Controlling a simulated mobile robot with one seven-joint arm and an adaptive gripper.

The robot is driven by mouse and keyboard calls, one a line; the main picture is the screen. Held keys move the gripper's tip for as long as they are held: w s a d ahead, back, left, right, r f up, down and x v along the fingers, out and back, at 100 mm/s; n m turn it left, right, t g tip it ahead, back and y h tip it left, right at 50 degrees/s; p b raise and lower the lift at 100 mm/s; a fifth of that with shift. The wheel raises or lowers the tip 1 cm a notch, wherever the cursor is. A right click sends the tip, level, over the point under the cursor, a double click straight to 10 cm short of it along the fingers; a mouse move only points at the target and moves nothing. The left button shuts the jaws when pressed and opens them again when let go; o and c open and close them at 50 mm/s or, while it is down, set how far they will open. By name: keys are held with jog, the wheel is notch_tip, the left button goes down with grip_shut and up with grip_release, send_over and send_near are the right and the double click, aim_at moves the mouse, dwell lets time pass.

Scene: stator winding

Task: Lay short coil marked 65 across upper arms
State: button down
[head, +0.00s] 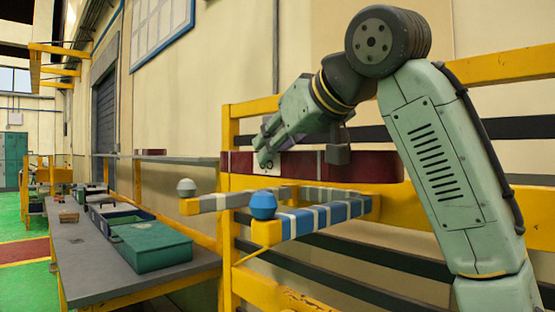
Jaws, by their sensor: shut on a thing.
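A dark red bar-shaped coil (300,165) runs level across the yellow rack. A white tag with dark digits (268,168) is on it, partly covered and too small to read surely. My gripper (264,157) is shut on the coil near the tag, left of its middle; the fingertips are small and partly hidden. Two rack arms reach forward below the coil: a blue-and-white banded one (325,218) and a grey banded one (225,201). I cannot tell whether the coil touches them.
A blue knob (263,205) and a grey knob (186,187) stand up at the arm ends. The yellow rack post (228,255) is at the left, with dark rails below. A workbench (85,262) with a green box (150,245) stands farther left.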

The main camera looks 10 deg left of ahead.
aim_at(278, 165)
jog(key=shift+w+r, duration=0.1)
jog(key=shift+w, duration=0.4)
jog(key=shift+w+a+p, duration=0.15)
jog(key=shift+w+p, duration=0.15)
jog(key=shift+w, duration=0.2)
notch_tip(278, 165, down, 3)
jog(key=shift+f, duration=0.2)
jog(key=shift+s+f, duration=0.1)
jog(key=shift+f, duration=0.05)
jog(key=shift+f, duration=0.15)
jog(key=c, duration=1.3)
grip_release()
jog(key=shift+r, duration=0.2)
jog(key=b+v, duration=0.1)
jog(key=v, duration=1.1)
jog(key=shift+f, duration=0.1)
